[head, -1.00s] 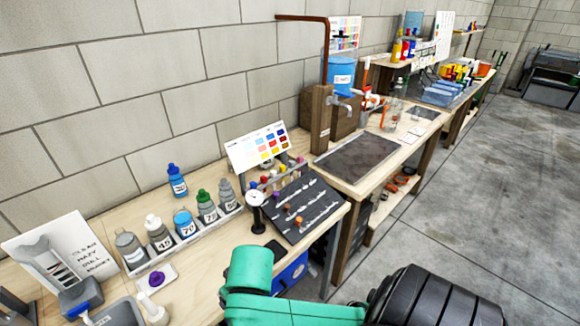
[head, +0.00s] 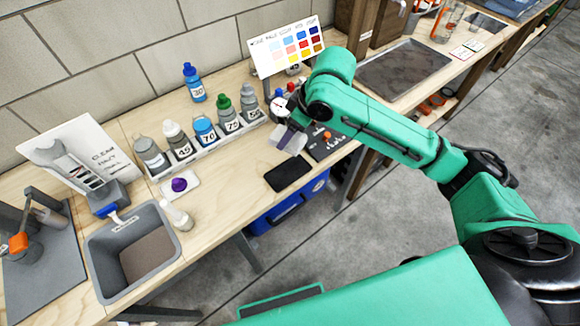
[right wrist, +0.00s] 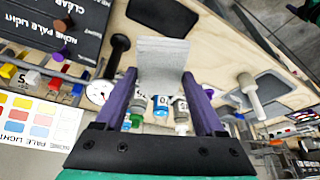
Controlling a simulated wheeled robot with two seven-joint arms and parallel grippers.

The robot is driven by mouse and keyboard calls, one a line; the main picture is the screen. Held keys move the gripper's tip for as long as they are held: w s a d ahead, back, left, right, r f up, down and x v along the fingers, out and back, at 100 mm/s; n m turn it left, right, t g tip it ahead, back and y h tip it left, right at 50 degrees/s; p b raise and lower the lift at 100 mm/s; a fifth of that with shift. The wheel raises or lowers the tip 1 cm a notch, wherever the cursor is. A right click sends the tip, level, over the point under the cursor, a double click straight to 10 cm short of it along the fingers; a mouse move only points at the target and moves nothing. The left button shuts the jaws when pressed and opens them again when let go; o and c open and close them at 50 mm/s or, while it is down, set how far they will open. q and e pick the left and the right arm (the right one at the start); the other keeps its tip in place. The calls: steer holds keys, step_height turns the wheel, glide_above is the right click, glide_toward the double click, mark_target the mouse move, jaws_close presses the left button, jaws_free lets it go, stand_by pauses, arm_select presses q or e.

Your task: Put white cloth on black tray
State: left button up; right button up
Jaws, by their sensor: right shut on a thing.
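The white cloth (right wrist: 163,62) is a flat pale piece pinched between the purple fingers of my right gripper (right wrist: 163,85) in the right wrist view. In the head view the cloth (head: 292,139) hangs tilted below my right gripper (head: 287,124), above the workbench. The small black tray (head: 288,173) lies flat near the bench's front edge, in front of the cloth and apart from it. The tray also shows at the top of the right wrist view (right wrist: 162,15), beyond the cloth. My left gripper is out of view.
A rack of numbered bottles (head: 205,143) stands behind and left of the tray. A white pad with a purple knob (head: 180,185), a small white bottle (head: 178,216) and a grey bin (head: 128,220) are left. A dark board (head: 322,150) lies partly behind my arm.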

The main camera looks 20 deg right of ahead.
step_height(320, 180, down, 14)
steer(key=shift+f+p, duration=0.2)
steer(key=shift+p, duration=0.15)
steer(key=o, duration=1.3)
steer(key=v, duration=1.2)
